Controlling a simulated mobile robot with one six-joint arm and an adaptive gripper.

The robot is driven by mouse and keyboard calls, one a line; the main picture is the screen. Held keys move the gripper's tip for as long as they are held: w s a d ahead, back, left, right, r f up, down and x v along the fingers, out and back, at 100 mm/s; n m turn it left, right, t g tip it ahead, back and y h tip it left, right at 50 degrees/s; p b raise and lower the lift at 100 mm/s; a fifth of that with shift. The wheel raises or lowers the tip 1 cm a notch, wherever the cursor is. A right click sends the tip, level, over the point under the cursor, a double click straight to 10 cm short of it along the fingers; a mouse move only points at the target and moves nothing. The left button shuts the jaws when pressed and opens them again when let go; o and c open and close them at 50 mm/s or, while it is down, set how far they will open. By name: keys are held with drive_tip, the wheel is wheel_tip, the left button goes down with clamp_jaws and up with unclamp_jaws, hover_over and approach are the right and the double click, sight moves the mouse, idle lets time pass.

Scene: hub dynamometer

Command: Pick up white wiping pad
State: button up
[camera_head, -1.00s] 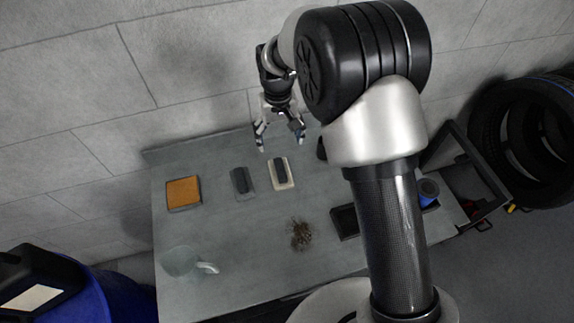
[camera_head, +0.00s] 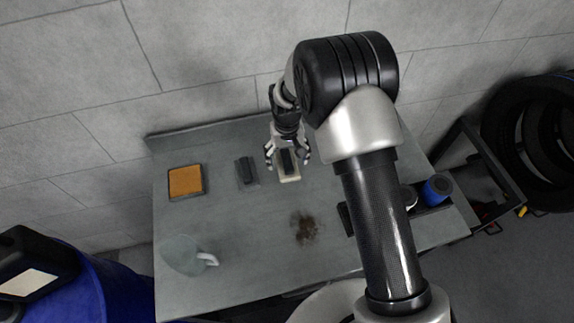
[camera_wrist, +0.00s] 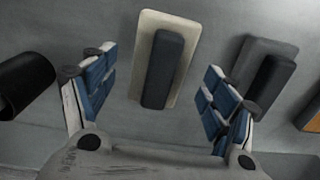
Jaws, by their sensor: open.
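The white wiping pad (camera_head: 289,175) is a cream-white rectangle with a dark grey block handle on top. It lies flat on the grey bench near the back. In the wrist view the pad (camera_wrist: 147,26) sits between and beyond my spread fingers, its handle in the middle. My gripper (camera_head: 287,160) is open and empty, over the pad in the head view. In the wrist view my gripper (camera_wrist: 155,95) shows one blue-padded finger on each side of the pad, touching neither side. In the head view the fingers partly cover the pad's far end.
A grey pad with a dark handle (camera_head: 247,171) lies just left of the white pad. An orange framed panel (camera_head: 186,181) is farther left. A clear jug (camera_head: 184,256) stands front left. A brown dirt patch (camera_head: 304,228) marks the bench (camera_head: 240,235). A blue cylinder (camera_head: 437,189) is at the right.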

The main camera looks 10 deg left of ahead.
sight(287, 159)
wheel_tip(287, 159, down, 2)
drive_tip(key=shift+f, duration=0.15)
drive_tip(key=shift+c, duration=0.5)
drive_tip(key=c, duration=1)
drive_tip(key=shift+c, duration=0.2)
wheel_tip(287, 159, up, 20)
drive_tip(key=p, duration=0.4)
